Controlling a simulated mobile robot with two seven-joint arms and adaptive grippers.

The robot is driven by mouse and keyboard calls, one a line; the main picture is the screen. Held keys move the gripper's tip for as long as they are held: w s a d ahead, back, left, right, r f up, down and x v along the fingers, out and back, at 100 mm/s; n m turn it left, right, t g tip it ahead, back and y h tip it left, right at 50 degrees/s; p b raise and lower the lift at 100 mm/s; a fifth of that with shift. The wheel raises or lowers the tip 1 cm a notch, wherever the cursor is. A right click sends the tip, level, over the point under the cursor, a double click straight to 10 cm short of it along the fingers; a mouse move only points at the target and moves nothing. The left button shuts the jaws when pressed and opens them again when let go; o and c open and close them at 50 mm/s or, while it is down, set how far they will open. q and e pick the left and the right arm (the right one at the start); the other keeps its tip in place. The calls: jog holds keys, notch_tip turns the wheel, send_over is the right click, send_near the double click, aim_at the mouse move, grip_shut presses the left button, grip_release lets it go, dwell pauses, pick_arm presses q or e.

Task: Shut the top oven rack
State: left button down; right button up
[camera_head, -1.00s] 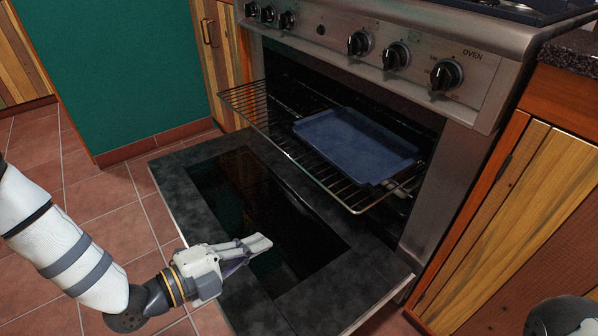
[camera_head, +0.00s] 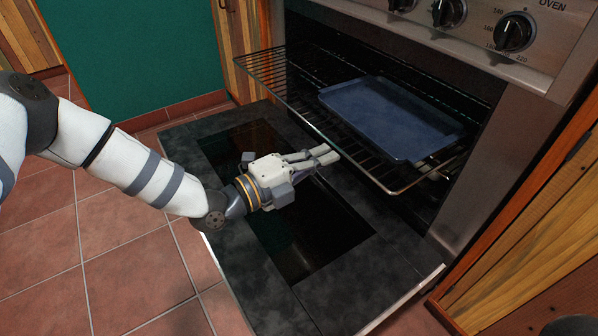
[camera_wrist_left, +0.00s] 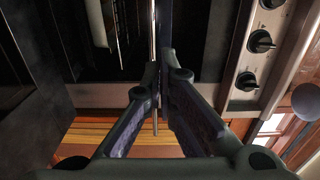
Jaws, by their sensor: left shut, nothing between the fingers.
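The top oven rack (camera_head: 393,193) is a wire shelf pulled partly out of the oven, over the lowered door. A blue-grey tray (camera_head: 390,118) lies on it. My left gripper (camera_head: 328,155) is shut and empty, at the rack's front edge with its fingertips pointing toward the oven. I cannot tell whether they touch the rack. In the left wrist view the closed fingers (camera_wrist_left: 160,75) reach close to a thin metal rod, likely part of the rack. My right gripper is not in view.
The oven door (camera_head: 340,292) lies open and flat below the rack. Control knobs (camera_head: 513,31) line the panel above the opening. Wooden cabinets (camera_head: 530,255) flank the oven. Tiled floor (camera_head: 130,275) is clear at the left.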

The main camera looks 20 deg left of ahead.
aim_at(409, 118)
pick_arm(q)
jog(key=shift+x, duration=0.85)
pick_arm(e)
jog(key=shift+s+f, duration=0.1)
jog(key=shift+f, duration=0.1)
pick_arm(q)
jog(key=shift+w, duration=0.1)
